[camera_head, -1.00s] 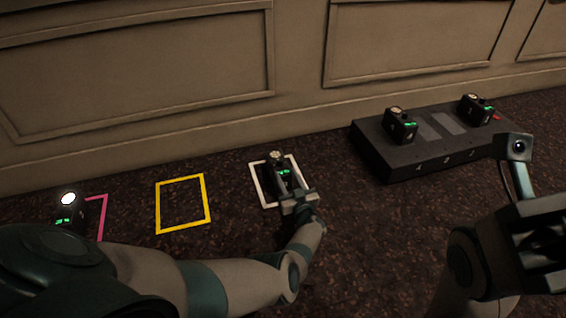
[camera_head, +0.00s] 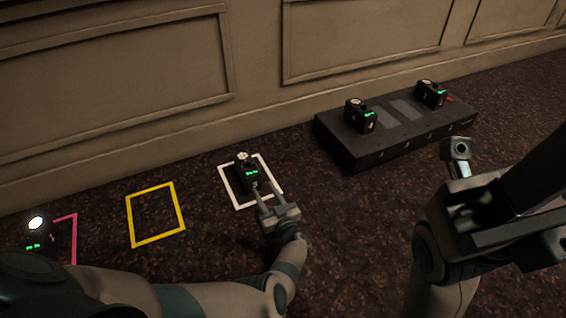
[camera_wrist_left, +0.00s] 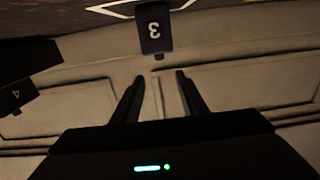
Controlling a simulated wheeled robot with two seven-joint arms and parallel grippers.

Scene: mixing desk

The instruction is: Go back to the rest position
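My left gripper (camera_head: 266,188) is open and empty, just in front of a small black device with green lights (camera_head: 244,174) that stands inside the white outline (camera_head: 228,188). The left wrist view shows both fingers (camera_wrist_left: 157,85) spread with nothing between them, and that device, marked 3 (camera_wrist_left: 153,32), beyond them. My right arm is at the lower right of the head view.
A long dark base (camera_head: 390,150) stands by the wall with two black devices (camera_head: 360,116) (camera_head: 431,95) on it. The yellow outline (camera_head: 132,222) is empty. Another device (camera_head: 38,238) with a lit top stands at the pink outline (camera_head: 75,240). The wall panelling (camera_head: 110,80) bounds the back.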

